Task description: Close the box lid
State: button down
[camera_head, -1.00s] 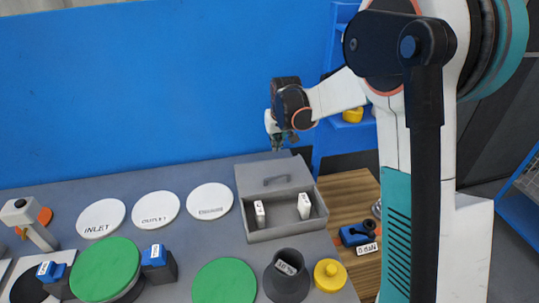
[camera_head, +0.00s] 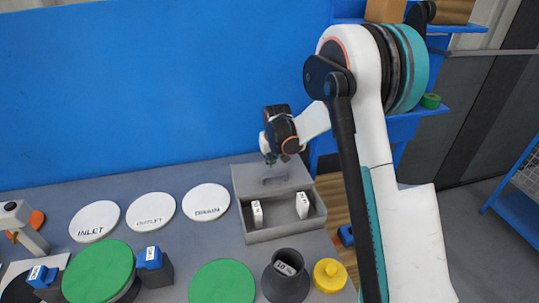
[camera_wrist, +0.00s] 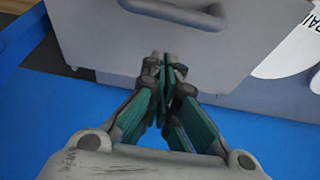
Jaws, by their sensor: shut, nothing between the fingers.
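Two white labelled items, one on the left (camera_head: 257,214) and one on the right (camera_head: 302,205), stand in the box. My gripper (camera_head: 270,158) is shut and empty, at the upper edge of the lid. In the wrist view my gripper (camera_wrist: 166,68) has its fingertips together over the grey lid (camera_wrist: 90,45), just below the handle (camera_wrist: 175,12); contact cannot be told.
White labelled discs (camera_head: 206,202) lie left of the box. A dark cup (camera_head: 286,278) and a yellow knob (camera_head: 330,274) stand in front of it, with green discs (camera_head: 222,282) nearby. A blue wall (camera_head: 130,80) rises behind the table.

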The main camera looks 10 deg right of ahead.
jog(key=shift+s+f, duration=0.1)
jog(key=shift+s, duration=1.25)
jog(key=s+b, duration=0.2)
jog(key=s, duration=1.2)
jog(key=shift+s, duration=0.25)
jog(key=v, duration=1.2)
jog(key=s+r+t+b, duration=0.1)
jog(key=s+r, duration=0.1)
jog(key=s, duration=0.7)
jog(key=s+r+t+b, duration=0.1)
jog(key=s+r+t, duration=0.1)
jog(key=s, duration=0.8)
jog(key=shift+r, duration=0.55)
